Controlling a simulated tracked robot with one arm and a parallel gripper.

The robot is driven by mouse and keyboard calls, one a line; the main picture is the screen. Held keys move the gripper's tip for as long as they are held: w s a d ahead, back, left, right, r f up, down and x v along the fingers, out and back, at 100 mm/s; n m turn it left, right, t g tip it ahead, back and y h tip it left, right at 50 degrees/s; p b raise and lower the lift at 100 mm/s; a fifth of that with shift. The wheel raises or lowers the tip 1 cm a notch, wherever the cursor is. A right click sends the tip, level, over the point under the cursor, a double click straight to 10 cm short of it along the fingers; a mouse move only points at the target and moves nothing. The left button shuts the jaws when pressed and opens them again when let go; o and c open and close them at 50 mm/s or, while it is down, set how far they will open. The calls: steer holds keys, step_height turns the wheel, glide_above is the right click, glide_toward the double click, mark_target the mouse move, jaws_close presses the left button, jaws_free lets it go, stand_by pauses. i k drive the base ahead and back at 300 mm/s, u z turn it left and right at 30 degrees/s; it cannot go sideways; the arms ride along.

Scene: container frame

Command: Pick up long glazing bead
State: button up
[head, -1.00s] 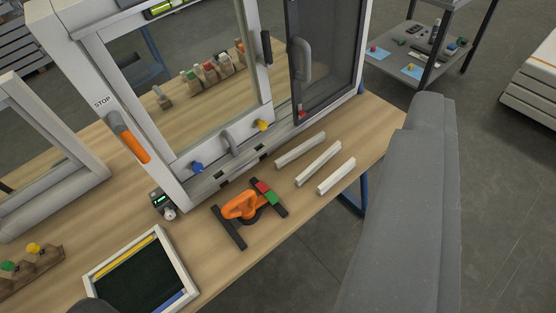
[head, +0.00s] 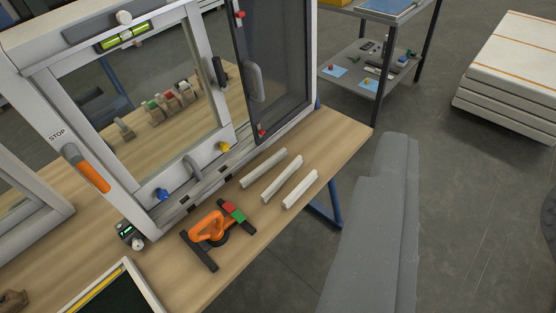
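Three pale glazing beads lie side by side on the wooden bench, right of the window frame's lower rail. The left bead (head: 263,168) is closest to the frame. The middle bead (head: 283,179) looks slightly the longest. The right bead (head: 300,189), close to the bench's front edge, looks the shortest. They lie roughly parallel with small gaps between them. My gripper is not in view; a grey part, apparently my arm, fills the lower right.
An orange-handled tool (head: 208,228) with red and green blocks lies left of the beads. The white window frame (head: 215,140) stands behind, its dark sash (head: 275,70) open. A small device (head: 128,233) and a framed dark tray (head: 118,290) are at left. A shelf cart (head: 370,68) stands beyond.

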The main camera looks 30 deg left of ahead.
mark_target(251, 178)
steer(key=u, duration=0.05)
steer(key=i, duration=1.25)
steer(key=u, duration=0.05)
